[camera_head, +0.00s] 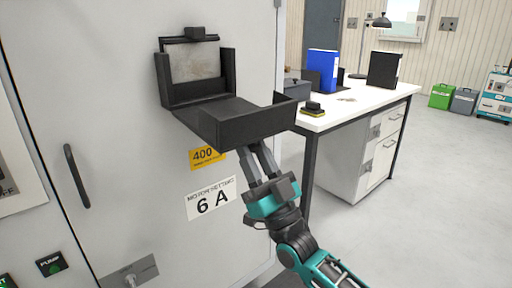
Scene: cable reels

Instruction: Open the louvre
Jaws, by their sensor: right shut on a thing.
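The louvre (252,123) is a dark flap on the front of a light grey cabinet. It stands folded down and outward from its dark frame (228,72), which leaves a grey mesh-like panel (195,64) showing behind it. My right gripper (262,154) reaches up from below and is shut on the louvre at its lower outer part. The fingertips are partly hidden by the louvre. My left gripper is not in view.
The cabinet (110,110) has a black handle (76,176) at the left and a yellow 400 label (206,157) below the louvre. A white desk (350,112) with binders stands to the right.

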